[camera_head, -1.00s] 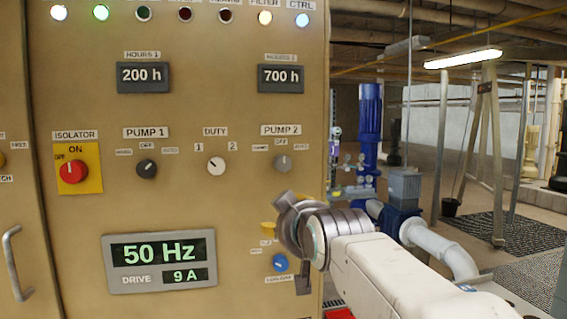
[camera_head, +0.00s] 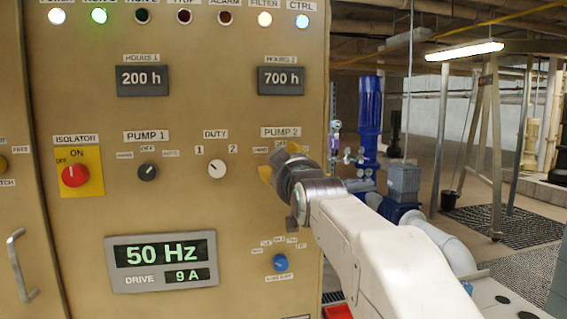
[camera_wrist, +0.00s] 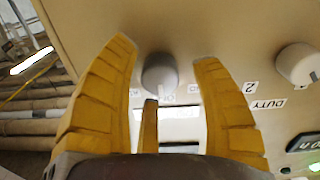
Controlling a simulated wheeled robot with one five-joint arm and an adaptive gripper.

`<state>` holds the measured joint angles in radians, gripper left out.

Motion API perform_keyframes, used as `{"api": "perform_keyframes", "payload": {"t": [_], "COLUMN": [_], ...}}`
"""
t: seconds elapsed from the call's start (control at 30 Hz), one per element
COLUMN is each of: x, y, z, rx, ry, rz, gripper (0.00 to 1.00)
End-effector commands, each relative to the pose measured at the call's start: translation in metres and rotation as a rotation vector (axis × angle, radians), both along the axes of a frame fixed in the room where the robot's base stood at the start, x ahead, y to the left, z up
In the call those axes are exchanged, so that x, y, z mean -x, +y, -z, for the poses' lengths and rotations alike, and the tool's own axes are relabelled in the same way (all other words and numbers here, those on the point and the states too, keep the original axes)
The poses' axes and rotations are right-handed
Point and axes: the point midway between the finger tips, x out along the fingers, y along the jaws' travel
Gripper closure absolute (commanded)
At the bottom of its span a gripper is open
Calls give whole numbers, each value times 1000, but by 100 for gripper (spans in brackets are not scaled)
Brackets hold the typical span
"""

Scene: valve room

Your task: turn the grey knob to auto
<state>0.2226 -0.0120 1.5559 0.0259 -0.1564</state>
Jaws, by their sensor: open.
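The grey knob (camera_wrist: 160,73) is on the panel under the PUMP 2 label (camera_head: 281,132). In the wrist view it sits between the yellow fingers of my gripper (camera_wrist: 165,54), which are spread open on both sides of it with gaps. A third finger (camera_wrist: 149,122) shows below the knob. In the head view my gripper (camera_head: 268,172) is in front of the knob and hides it and most of its position labels; OFF shows above. I cannot tell where the knob points.
A black PUMP 1 knob (camera_head: 147,171) and the red isolator (camera_head: 75,175) are farther left. A blue knob (camera_head: 280,262) is below. Pipes and a blue pump (camera_head: 370,125) stand right of the cabinet.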

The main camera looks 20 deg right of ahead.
Motion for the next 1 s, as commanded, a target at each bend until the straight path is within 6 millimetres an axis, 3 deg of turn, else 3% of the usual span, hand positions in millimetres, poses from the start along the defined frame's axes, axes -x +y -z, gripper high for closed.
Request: {"api": "perform_keyframes", "payload": {"t": [0.4,1.0], "x": [-4,-3], "y": [-1,-1], "z": [1,0], "rx": [0,0], "ry": [1,1], "rz": [0,0], "gripper": [41,95]}}
